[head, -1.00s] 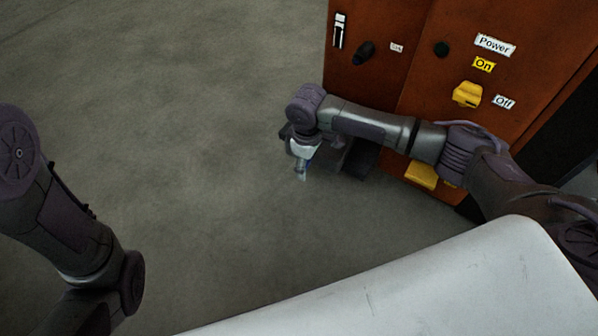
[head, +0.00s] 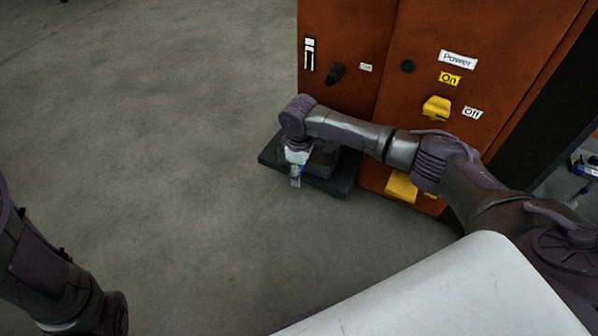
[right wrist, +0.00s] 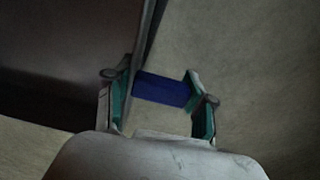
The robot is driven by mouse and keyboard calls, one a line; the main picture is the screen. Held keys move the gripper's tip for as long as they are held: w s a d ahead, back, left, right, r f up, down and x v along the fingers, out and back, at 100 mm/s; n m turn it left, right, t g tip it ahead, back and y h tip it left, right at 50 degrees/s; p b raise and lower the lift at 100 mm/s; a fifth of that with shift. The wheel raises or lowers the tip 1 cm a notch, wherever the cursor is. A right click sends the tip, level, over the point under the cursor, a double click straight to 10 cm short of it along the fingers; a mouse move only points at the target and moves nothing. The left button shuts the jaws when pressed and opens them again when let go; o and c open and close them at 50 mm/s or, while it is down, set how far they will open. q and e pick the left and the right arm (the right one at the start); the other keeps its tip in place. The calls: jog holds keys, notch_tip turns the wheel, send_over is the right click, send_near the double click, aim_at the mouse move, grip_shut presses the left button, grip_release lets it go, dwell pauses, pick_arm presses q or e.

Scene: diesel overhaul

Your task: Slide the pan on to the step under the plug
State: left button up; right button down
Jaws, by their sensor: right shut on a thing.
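The orange-brown cabinet carries a dark, knob-like fitting (head: 335,74), which looks like the plug. Below it, a flat black step (head: 340,186) lies at the cabinet's foot. A dark grey box-like thing, seemingly the pan (head: 322,158), is over the step, partly hidden by my right arm. My right gripper (head: 295,180) points down at the step's front side and is shut on the pan's blue grip (right wrist: 163,90). In the right wrist view the blue grip lies between the fingers (right wrist: 163,100). My left arm shows at the lower left; its gripper is out of view.
The cabinet (head: 390,30) has a yellow switch (head: 437,107) with Power, On and Off labels. A yellow block (head: 401,187) is low on its front, right of the step. A pale surface (head: 450,290) fills the lower right. The grey floor (head: 140,100) at left is clear.

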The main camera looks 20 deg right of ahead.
jog(key=shift+f, duration=0.1)
dwell(0.3)
jog(key=shift+f, duration=0.5)
jog(key=shift+c, duration=1.5)
grip_release()
